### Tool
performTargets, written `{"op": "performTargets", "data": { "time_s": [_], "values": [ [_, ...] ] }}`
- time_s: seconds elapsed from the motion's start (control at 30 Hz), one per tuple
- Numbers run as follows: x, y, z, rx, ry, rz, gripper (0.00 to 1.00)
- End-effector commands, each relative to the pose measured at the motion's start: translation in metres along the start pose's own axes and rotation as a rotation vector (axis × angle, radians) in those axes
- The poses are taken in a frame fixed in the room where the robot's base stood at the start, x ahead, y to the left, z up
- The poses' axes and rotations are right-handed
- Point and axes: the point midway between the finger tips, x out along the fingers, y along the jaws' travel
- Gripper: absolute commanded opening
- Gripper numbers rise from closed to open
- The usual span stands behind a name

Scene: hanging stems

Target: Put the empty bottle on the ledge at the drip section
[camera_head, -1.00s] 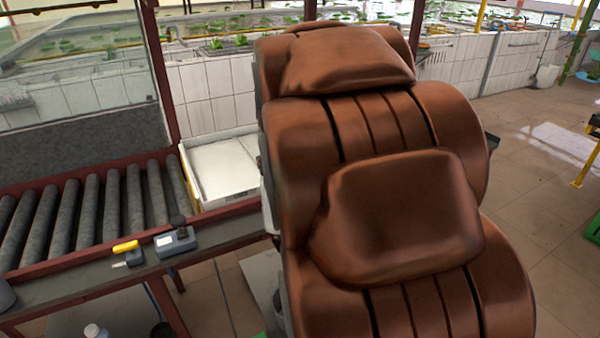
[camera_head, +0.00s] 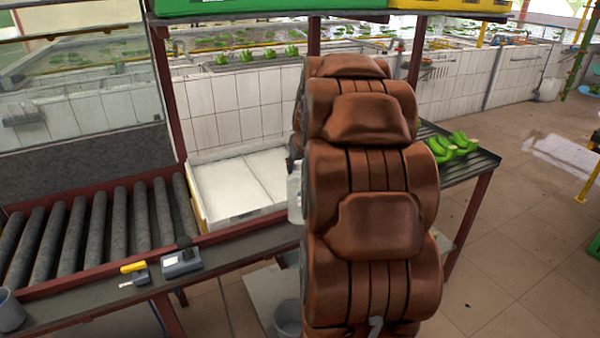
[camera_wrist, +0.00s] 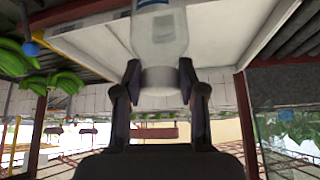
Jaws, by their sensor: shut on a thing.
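My gripper (camera_wrist: 158,82) is shut on a clear, empty-looking bottle (camera_wrist: 160,35), which shows upside down in the wrist view with its top cut off by the frame edge. A narrow grey ledge (camera_head: 90,305) runs along the front of the rollers. I cannot tell whether the bottle touches anything.
Rollers (camera_head: 95,232) fill the left. A yellow-handled tool (camera_head: 134,267) and a grey device (camera_head: 181,262) lie on the ledge, with a grey cup (camera_head: 10,310) at its left end. Green bananas (camera_head: 452,146) lie on a dark rack at right. Crates (camera_head: 215,7) sit overhead.

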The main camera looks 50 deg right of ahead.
Motion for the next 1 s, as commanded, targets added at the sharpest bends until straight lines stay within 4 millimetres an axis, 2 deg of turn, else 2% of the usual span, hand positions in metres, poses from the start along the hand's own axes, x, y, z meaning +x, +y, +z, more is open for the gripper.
{"op": "performTargets", "data": {
  "time_s": [0.23,0.5,0.9,0.93,1.0],
  "values": [
    [0.007,0.002,0.001,0.001,0.000,-0.001,0.00],
    [0.029,0.002,0.016,0.001,0.002,0.000,0.00],
    [0.034,0.002,0.019,0.000,0.003,0.000,0.00],
    [0.033,0.002,0.018,0.000,0.003,0.000,0.43],
    [0.033,0.002,0.018,0.000,0.003,0.000,0.51]
  ]
}}
